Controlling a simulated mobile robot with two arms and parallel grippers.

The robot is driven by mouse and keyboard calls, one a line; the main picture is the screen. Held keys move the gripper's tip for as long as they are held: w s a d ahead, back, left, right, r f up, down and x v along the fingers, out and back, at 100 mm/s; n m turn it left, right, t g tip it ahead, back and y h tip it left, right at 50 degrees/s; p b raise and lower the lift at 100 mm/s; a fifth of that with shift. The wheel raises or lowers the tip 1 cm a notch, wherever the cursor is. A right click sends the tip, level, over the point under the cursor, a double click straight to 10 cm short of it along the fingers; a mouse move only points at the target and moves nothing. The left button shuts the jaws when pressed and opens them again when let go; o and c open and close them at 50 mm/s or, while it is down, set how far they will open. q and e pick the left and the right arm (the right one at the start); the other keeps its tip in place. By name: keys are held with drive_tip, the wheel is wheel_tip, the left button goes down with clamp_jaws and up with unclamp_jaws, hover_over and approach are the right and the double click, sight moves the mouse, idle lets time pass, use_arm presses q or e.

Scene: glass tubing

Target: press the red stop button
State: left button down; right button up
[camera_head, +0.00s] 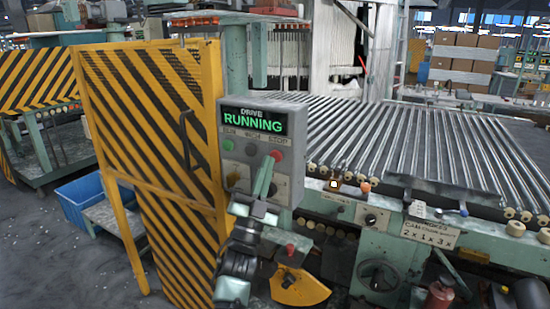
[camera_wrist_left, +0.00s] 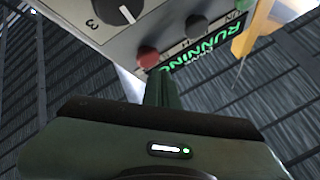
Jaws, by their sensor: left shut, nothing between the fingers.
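The red stop button (camera_head: 278,154) is at the right end of the button row on a grey control box (camera_head: 291,180). The box's display (camera_head: 253,121) reads "DRIVE RUNNING" in green. My left gripper (camera_head: 269,162) is shut and empty, its fingertips right at the red button and overlapping its lower left edge in the head view. In the left wrist view the red button (camera_wrist_left: 147,56) shows just beyond the fingertips (camera_wrist_left: 161,74). I cannot tell whether they touch it. My right gripper is not in view.
A green button (camera_head: 228,145) and a dark button (camera_head: 251,150) sit left of the red one. A black knob (camera_wrist_left: 128,10) is on the same box face. A yellow-and-black striped gate (camera_head: 150,110) stands left, and a roller conveyor (camera_head: 400,140) lies right.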

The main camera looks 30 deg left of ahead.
use_arm(q)
drive_tip(key=shift+w, duration=0.1)
idle(0.7)
drive_tip(key=shift+w, duration=0.35)
drive_tip(key=shift+w+b, duration=0.45)
drive_tip(key=shift+b, duration=0.1)
idle(0.6)
drive_tip(key=shift+s, duration=0.1)
drive_tip(key=shift+s+p, duration=0.4)
drive_tip(key=shift+s, duration=0.4)
drive_tip(key=shift+s+p, duration=1)
drive_tip(key=shift+s, duration=1.5)
